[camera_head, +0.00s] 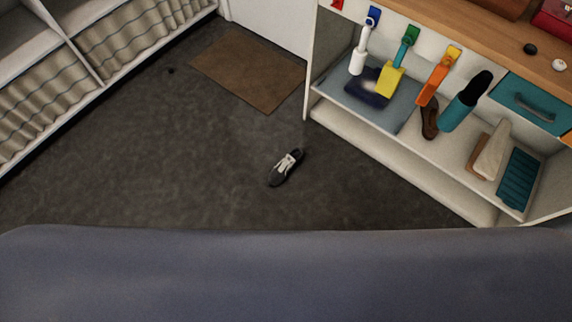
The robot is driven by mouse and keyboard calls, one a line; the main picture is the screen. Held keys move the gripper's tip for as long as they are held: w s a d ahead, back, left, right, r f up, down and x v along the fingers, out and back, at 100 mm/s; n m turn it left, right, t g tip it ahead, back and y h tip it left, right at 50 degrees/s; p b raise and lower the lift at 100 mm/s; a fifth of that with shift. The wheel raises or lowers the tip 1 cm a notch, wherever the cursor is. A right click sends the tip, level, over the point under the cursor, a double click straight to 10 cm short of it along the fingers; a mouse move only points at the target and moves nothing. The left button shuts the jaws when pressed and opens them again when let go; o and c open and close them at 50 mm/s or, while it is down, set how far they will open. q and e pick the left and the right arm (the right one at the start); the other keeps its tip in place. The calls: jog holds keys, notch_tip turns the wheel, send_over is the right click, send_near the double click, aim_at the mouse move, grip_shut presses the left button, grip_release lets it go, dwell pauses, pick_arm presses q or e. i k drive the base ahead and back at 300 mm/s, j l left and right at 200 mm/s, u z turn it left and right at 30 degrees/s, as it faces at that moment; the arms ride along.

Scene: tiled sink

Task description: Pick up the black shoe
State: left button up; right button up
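A black shoe (275,178) with white laces or a white tongue lies on the dark floor near the middle of the head view. It is alone, with its long side slanting from lower left to upper right, a short way left of the shelf unit. Neither of my grippers is in view, and nothing touches the shoe.
A white shelf unit (418,182) stands at the right, holding hanging coloured items, a brown shoe (429,120) and a teal drawer (531,104). A brown mat (250,68) lies at the back. Shelves with curtains (45,100) line the left. Dark floor (140,150) is clear.

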aim_at(285, 165)
jog(key=z, duration=0.75)
jog(key=j+z, duration=0.8)
jog(key=j, duration=0.15)
jog(key=k+j+z, duration=0.1)
jog(key=j+z, duration=0.3)
jog(key=k+j+z, duration=0.15)
jog(key=j+z, duration=0.25)
jog(key=j, duration=0.1)
